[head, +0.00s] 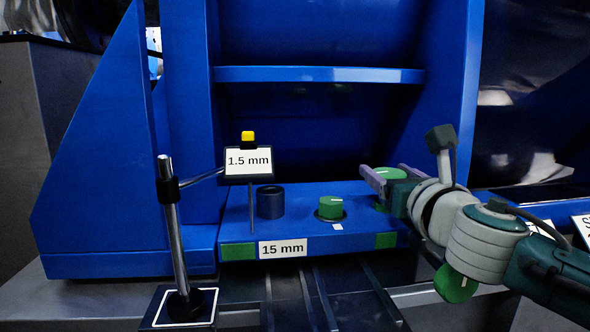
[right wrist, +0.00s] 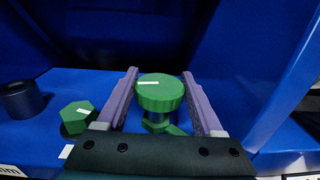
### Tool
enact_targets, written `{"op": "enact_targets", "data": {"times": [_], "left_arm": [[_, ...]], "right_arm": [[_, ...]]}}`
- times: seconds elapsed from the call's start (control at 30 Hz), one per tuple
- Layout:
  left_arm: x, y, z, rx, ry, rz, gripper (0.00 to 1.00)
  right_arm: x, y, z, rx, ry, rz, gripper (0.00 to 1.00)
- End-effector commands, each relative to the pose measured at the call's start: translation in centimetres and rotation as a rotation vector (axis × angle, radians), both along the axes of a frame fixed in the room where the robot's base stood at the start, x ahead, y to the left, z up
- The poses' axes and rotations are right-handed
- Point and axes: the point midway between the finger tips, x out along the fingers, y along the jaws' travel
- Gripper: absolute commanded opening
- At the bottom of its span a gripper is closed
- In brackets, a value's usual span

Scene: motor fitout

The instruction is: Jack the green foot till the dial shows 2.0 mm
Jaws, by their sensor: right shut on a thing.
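The dial (head: 248,162) on its stand reads 1.5 mm. The foot (head: 345,243) is a blue block with green corner patches and a 15 mm label. A ribbed green knob (right wrist: 160,95) with a white line stands above the foot's right part; in the head view (head: 390,173) it is partly covered by my gripper. My right gripper (right wrist: 160,80) has its purple fingers on either side of this knob and is shut on it. A green hex bolt head (head: 330,207) stands to its left, with a white mark on the block in front. My left gripper is out of view.
A dark blue cylinder (head: 270,202) stands on the block left of the bolt. The dial's chrome post (head: 173,230) rises from a square base at the front left. Blue machine walls rise on both sides, and a blue shelf edge (head: 320,74) crosses above.

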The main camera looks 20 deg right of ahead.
Motion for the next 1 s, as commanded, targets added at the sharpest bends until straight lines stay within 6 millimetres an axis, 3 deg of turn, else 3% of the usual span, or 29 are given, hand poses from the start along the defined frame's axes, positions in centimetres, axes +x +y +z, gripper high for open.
{"op": "enact_targets", "data": {"times": [0.17, 0.57, 1.0], "left_arm": [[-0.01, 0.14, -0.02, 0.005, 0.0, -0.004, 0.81], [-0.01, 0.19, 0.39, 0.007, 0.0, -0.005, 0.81], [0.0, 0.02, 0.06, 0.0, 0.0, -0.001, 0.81]], "right_arm": [[-0.01, 0.0, -0.02, 0.001, 0.0, 0.0, 0.13], [0.03, 0.08, 0.07, 0.004, 0.0, -0.093, 0.13], [0.06, 0.12, -0.13, 0.005, 0.0, -0.428, 0.13]]}}
